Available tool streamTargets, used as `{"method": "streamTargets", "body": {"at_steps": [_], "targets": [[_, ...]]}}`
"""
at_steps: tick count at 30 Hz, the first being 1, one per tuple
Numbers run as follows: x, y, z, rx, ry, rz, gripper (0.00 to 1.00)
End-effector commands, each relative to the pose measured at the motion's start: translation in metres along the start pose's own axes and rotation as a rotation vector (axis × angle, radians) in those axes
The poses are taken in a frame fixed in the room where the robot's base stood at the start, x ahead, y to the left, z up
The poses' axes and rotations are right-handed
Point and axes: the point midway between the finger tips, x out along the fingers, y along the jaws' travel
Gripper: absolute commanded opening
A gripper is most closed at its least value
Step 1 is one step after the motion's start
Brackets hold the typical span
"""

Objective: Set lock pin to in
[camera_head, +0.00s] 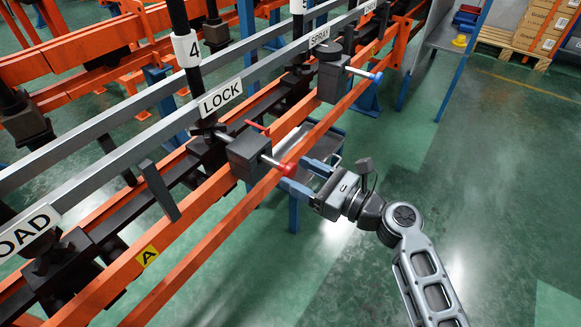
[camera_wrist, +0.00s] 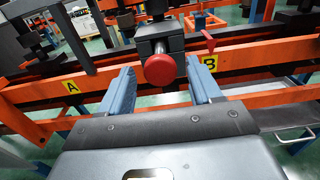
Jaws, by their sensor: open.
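The lock pin has a red round knob (camera_wrist: 159,70) on a silver rod that comes out of a dark block (camera_wrist: 160,38). In the head view the knob (camera_head: 289,169) stands off the block (camera_head: 248,153) at the rail, under the LOCK sign (camera_head: 220,97), with a length of rod showing between them. My gripper (camera_head: 298,176) is open just right of the knob. In the wrist view the two blue fingers of my gripper (camera_wrist: 160,85) are spread on either side of the knob, and neither visibly touches it.
A small red lever (camera_wrist: 208,41) stands beside the block. Orange rails (camera_wrist: 265,55) run across with yellow A (camera_wrist: 72,87) and B (camera_wrist: 210,62) labels. Another pin with a blue knob (camera_head: 376,78) is farther along. The green floor (camera_head: 400,140) at right is clear.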

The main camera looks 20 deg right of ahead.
Motion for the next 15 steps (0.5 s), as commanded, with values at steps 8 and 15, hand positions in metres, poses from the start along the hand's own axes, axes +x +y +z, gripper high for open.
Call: {"method": "streamTargets", "body": {"at_steps": [8,15], "targets": [[-0.038,0.000,0.001,0.000,0.000,0.000,0.63],[-0.043,0.000,0.001,-0.002,-0.001,0.001,0.63]]}}
